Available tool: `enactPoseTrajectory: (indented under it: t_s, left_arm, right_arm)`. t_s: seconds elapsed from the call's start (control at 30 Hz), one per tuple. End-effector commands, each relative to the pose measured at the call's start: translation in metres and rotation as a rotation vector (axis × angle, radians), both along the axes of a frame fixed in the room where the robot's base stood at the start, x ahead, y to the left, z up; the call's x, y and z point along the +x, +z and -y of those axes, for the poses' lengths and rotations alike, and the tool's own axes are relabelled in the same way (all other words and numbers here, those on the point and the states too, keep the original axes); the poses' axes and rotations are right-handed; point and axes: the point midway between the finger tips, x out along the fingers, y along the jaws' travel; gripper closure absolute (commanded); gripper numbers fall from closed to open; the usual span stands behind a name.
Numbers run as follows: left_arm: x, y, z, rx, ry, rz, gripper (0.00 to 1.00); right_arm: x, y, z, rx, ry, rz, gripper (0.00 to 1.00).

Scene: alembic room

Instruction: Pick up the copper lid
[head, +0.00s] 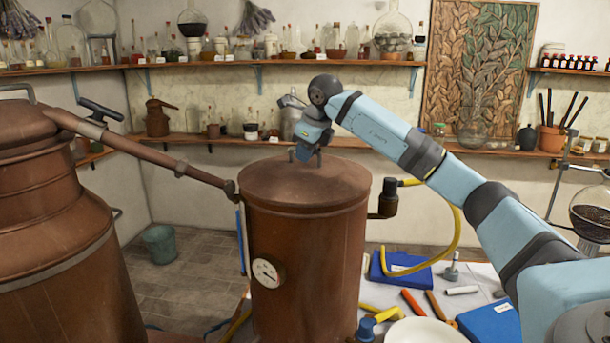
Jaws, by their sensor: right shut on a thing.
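The copper lid (275,184) is a shallow dome on top of the tall copper vessel (305,260) in the middle of the head view. It looks level and seated on the rim; I cannot see any gap under it. My right gripper (307,157) reaches in from the right, points down and is shut on the handle at the top of the lid. The gripper hides most of the handle. My left gripper is not in view.
A large copper still (50,210) stands at the left, its pipe (150,155) running to the vessel's side. A gauge (266,273) is on the vessel's front. The table (480,275) holds tools and blue boxes. Shelves (345,63) of glassware line the back wall.

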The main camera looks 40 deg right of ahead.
Motion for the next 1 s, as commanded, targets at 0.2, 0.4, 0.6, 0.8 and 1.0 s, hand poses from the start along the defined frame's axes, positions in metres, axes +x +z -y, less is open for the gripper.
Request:
enactPoseTrajectory:
  t_s: [0.2, 0.4, 0.6, 0.8, 1.0]
  left_arm:
    - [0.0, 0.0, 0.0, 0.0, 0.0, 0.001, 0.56]
    - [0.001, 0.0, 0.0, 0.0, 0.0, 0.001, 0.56]
    - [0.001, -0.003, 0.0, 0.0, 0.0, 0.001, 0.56]
    - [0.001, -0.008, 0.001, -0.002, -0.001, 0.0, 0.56]
    - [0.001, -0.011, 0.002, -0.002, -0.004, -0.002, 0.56]
  right_arm:
    - [0.0, 0.001, 0.0, 0.0, 0.0, 0.002, 1.0]
    - [0.0, 0.005, 0.0, 0.001, -0.001, 0.003, 1.0]
    - [0.0, 0.026, 0.0, 0.002, 0.0, 0.007, 1.0]
    - [0.001, 0.072, 0.0, 0.003, 0.001, 0.01, 1.0]
    - [0.0, 0.123, -0.001, 0.002, 0.002, 0.007, 1.0]
